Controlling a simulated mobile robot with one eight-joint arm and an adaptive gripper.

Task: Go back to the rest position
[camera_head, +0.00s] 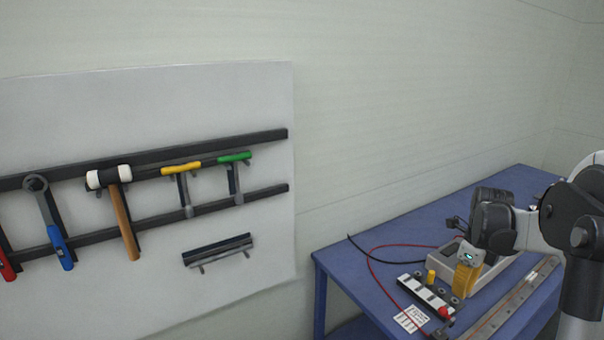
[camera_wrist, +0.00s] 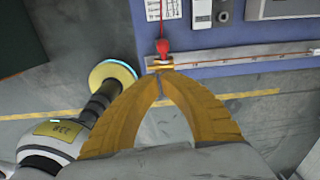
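My gripper (camera_wrist: 161,70) shows in the wrist view as two yellow fingers that arch inward and meet at their tips. No object shows between them. In the head view my gripper (camera_head: 467,262) hangs over the blue table at the right, above the equipment there. Its fingers point down and its tips are hard to make out at this size. In the wrist view a red knob or plug (camera_wrist: 163,47) shows just beyond the fingertips. I cannot tell from this view how far apart they are.
The blue table (camera_head: 400,240) bears a black-and-white strip (camera_head: 424,294), a yellow cylinder (camera_head: 431,276), a printed card (camera_head: 411,318), cables and a long ruler-like rail (camera_head: 515,300). A wall panel (camera_head: 250,100) at the left holds hammers and other tools. The space between panel and table is clear.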

